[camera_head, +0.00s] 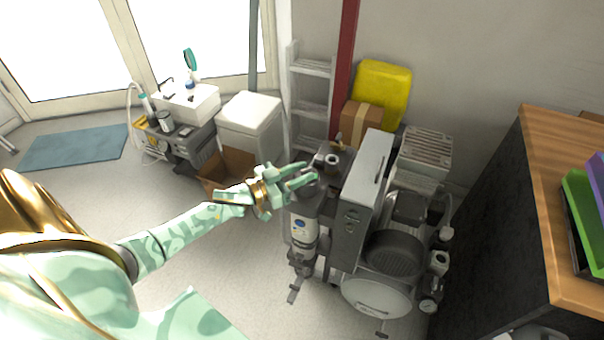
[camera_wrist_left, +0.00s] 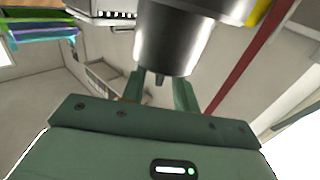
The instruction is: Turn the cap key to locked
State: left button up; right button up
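The dental compressor (camera_head: 362,205) stands on the floor at centre right, with a grey upright cylinder (camera_head: 304,232) on its left side. My left gripper (camera_head: 306,173) is at the top of this cylinder, its two pale green fingers apart. In the left wrist view, a grey metallic cylinder (camera_wrist_left: 178,38) fills the space ahead of the fingers. A small dark peg (camera_wrist_left: 160,78), possibly the cap key, sticks out of its end between the fingers. I cannot tell whether a finger touches it, nor read its lock position. My right gripper is not in view.
A wooden-topped cabinet (camera_head: 548,190) stands at the right. A ladder (camera_head: 311,95), a red post (camera_head: 344,70), a yellow container (camera_head: 383,92) and a cardboard box (camera_head: 361,117) are behind the compressor. An open carton (camera_head: 226,165) lies left of my gripper.

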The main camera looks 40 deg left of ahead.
pick_arm(q)
jog(key=shift+w+d, duration=0.1)
jog(key=shift+w, duration=0.1)
jog(key=shift+c, duration=0.3)
grip_shut()
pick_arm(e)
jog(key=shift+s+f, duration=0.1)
pick_arm(q)
jog(key=m+h+b, duration=0.1)
jog(key=m+g+h+b, duration=0.1)
jog(key=shift+w+a+f+h, duration=0.1)
jog(key=shift+a+f+h, duration=0.1)
jog(key=shift+h, duration=0.1)
jog(key=m+g+h+b, duration=0.1)
jog(key=g+h+b, duration=0.1)
jog(key=b, duration=0.1)
jog(key=m+g+h+b, duration=0.2)
jog(key=shift+w+a+f+m+b, duration=0.2)
jog(key=shift+m+b, duration=0.1)
jog(key=shift+b, duration=0.1)
jog(key=shift+r+m+g+h+b, duration=0.3)
jog(key=shift+m+g+h+b, duration=0.4)
jog(key=shift+g+b, duration=0.35)
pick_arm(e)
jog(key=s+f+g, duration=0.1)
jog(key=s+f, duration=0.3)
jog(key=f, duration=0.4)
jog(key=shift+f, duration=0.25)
pick_arm(q)
jog(key=shift+r, duration=0.1)
